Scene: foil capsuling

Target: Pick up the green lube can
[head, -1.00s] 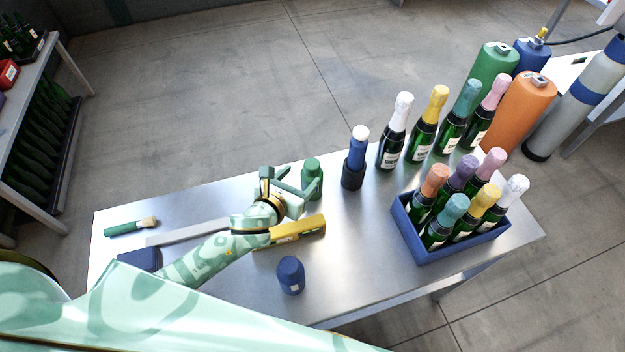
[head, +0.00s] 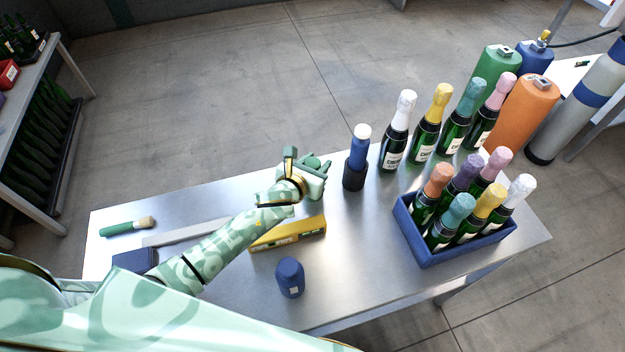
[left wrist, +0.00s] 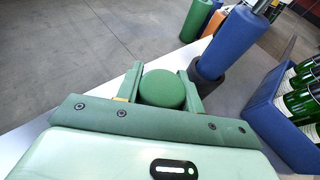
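The green lube can (head: 312,161) stands near the far edge of the steel table, mostly hidden behind my left gripper (head: 305,168) in the head view. In the left wrist view its round green top (left wrist: 162,89) sits between the two fingers of my left gripper (left wrist: 162,84). The fingers are spread, one on each side of the can, with very little gap; contact is not clear. My right gripper is not in view.
A dark holder with a blue, white-topped item (head: 355,172) stands just right of the can. Bottles and a blue crate (head: 456,252) stand farther right. A yellow level (head: 290,233), a blue capped item (head: 290,278) and a brush (head: 128,226) lie nearer or left.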

